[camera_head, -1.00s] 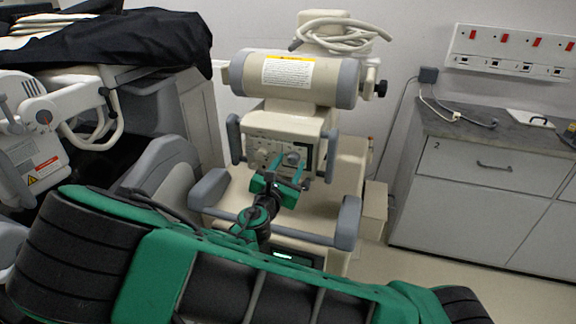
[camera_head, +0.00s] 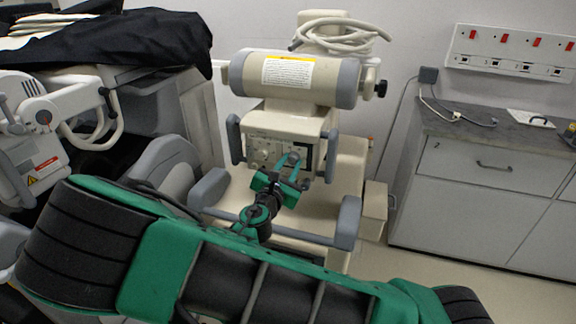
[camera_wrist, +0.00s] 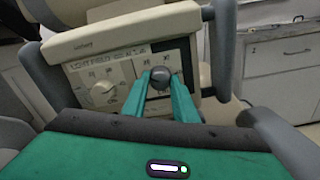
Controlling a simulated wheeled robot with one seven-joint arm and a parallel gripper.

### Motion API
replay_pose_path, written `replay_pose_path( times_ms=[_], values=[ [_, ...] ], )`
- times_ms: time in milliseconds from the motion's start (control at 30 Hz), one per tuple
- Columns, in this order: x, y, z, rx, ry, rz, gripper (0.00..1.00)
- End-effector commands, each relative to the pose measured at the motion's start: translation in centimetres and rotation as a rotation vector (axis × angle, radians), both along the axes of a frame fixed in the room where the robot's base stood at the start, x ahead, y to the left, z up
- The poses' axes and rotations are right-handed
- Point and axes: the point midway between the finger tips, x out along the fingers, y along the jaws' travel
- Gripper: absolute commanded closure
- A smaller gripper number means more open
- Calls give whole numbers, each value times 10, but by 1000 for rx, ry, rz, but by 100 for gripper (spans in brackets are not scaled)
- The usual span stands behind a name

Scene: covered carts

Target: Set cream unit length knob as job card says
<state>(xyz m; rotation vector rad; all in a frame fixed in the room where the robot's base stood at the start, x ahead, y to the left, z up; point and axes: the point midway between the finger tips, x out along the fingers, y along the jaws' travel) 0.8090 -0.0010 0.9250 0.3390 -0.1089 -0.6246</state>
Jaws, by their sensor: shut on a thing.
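The cream unit (camera_head: 262,122) stands in the middle of the head view, with a control panel (camera_wrist: 122,62) on its front. In the wrist view the panel has a pale dial (camera_wrist: 103,92) at left and a dark grey knob (camera_wrist: 160,80) at right. Printed marks surround both, too small to read surely. My gripper (camera_wrist: 161,75), with green fingers, is shut on the dark grey knob, one finger on each side. In the head view my gripper (camera_head: 288,164) reaches the panel and partly covers it. I cannot make out a job card for certain.
A cylinder (camera_head: 305,78) with a yellow-edged label tops the unit. Grey bumper rails (camera_head: 347,222) flank its base. A covered cart (camera_head: 130,40) and a white machine (camera_head: 35,125) stand at left. A grey-topped cabinet (camera_head: 480,165) with a white clipboard-like item (camera_head: 531,118) is at right.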

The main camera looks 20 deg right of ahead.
Motion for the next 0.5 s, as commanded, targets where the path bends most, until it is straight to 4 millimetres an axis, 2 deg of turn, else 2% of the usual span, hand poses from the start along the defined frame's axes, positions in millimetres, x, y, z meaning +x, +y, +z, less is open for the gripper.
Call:
replay_pose_path(
  times_ms=[500],
  values=[
    [1, 2, 0, 270, -196, 3, 97]
  ],
)
